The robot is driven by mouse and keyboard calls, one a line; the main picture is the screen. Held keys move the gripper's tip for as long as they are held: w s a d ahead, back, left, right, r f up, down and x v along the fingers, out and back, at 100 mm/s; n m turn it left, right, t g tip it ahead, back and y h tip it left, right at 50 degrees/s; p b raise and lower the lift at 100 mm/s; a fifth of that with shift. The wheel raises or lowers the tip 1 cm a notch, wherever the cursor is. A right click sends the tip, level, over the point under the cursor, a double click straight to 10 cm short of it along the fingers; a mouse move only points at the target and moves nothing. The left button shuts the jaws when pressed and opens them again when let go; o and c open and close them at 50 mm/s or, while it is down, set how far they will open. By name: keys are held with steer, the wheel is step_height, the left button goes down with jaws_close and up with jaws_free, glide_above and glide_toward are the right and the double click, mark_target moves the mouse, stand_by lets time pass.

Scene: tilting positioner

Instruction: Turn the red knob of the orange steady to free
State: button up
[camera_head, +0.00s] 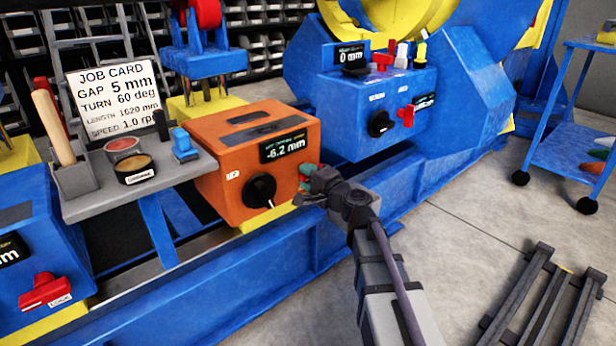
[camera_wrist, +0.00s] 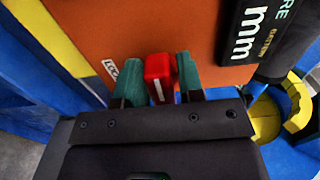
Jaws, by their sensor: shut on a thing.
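The orange steady (camera_head: 212,188) is a box on the blue bed, with a display reading -6.2 mm and a black dial (camera_head: 258,190) on its front. Its orange face (camera_wrist: 150,25) fills the upper middle of the wrist view. The red knob (camera_wrist: 159,70) stands out from that face and carries a white line. A partly visible label (camera_wrist: 110,68), seemingly LOCK, is left of it. My gripper (camera_wrist: 159,82) is shut on the knob, one green fingertip on each side. In the head view my gripper (camera_head: 308,174) mostly hides the knob.
A grey shelf (camera_head: 110,202) with tins and a wooden-handled tool stands left of the steady. The job card (camera_head: 115,98) is behind it. A blue headstock (camera_head: 345,120) with its own knobs is at right. The floor at right holds a dark rack (camera_head: 545,300) and blue cart.

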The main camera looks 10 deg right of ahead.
stand_by(0.3)
steer(key=o, duration=0.7)
steer(key=shift+s, duration=0.1)
steer(key=v, duration=1)
steer(key=shift+s+d, duration=0.15)
steer(key=shift+s, duration=0.2)
